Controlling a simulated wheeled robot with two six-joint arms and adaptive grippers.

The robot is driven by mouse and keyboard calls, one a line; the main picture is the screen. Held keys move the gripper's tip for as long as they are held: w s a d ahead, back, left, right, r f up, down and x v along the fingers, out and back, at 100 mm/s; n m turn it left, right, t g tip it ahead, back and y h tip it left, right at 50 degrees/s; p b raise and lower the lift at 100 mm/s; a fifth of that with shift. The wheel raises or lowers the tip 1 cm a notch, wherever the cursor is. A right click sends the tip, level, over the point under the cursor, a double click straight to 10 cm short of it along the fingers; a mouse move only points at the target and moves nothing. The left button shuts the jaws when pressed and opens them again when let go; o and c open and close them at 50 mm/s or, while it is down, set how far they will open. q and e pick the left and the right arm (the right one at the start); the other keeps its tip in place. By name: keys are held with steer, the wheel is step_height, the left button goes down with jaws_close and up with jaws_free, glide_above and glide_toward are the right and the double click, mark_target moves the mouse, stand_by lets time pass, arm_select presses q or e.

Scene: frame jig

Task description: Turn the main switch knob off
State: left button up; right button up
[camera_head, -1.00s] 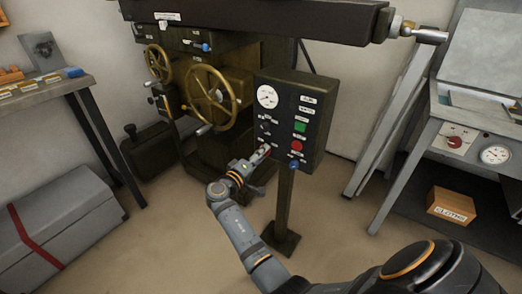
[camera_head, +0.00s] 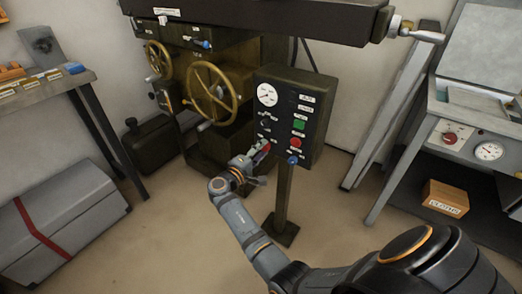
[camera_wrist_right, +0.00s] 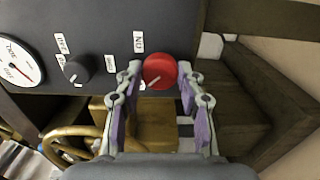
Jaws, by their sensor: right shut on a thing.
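The red knob (camera_wrist_right: 160,71) sits on the dark control panel (camera_wrist_right: 100,25) in the right wrist view, with a pale pointer line angled to the lower left. An "ON" label (camera_wrist_right: 139,41) is beside it. My right gripper (camera_wrist_right: 160,78) has one finger on each side of the knob and is shut on it. In the head view my right gripper (camera_head: 259,151) is at the lower left of the panel (camera_head: 320,110) and largely hides the knob. My left gripper is not in view.
The panel also carries a gauge (camera_head: 267,94), a small black knob (camera_wrist_right: 77,68), a green button (camera_head: 299,125), a red button (camera_head: 295,142) and a blue knob (camera_head: 293,160). A brass handwheel (camera_head: 213,92) is left of the panel. The floor around the post is clear.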

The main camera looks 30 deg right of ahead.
steer(key=o, duration=1.2)
steer(key=shift+c, duration=0.2)
